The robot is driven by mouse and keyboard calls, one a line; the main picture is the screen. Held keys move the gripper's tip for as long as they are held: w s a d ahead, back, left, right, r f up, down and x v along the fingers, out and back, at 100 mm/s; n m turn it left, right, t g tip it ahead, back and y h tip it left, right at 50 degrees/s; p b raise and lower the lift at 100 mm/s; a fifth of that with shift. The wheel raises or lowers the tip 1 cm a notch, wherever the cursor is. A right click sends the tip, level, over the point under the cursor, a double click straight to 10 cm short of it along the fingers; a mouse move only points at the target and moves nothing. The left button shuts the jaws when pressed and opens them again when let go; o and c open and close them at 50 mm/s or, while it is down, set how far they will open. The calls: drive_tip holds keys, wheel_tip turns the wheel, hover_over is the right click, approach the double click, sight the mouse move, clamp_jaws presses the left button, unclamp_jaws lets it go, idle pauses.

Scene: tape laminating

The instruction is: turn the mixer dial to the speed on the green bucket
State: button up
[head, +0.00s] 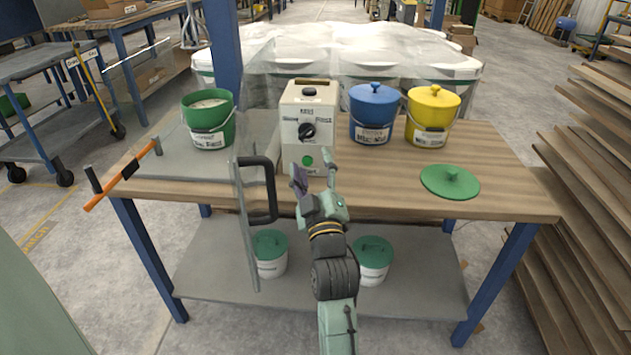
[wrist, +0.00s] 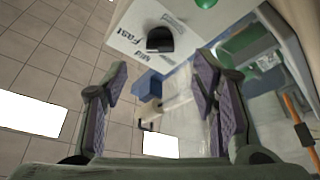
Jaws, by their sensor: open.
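The mixer (head: 309,100) is a pale box on the workbench. Its black dial (head: 306,131) sits on the front face above a green button (head: 308,161).
A clear panel with a black handle (head: 271,190) stands open at front left of the mixer. An orange bar (head: 107,191) lies at the bench's left edge. A blue bucket (head: 372,116), a yellow bucket (head: 433,110) and a green lid (head: 450,182) are to the right.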

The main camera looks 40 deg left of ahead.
drive_tip(key=shift+v, duration=2.2)
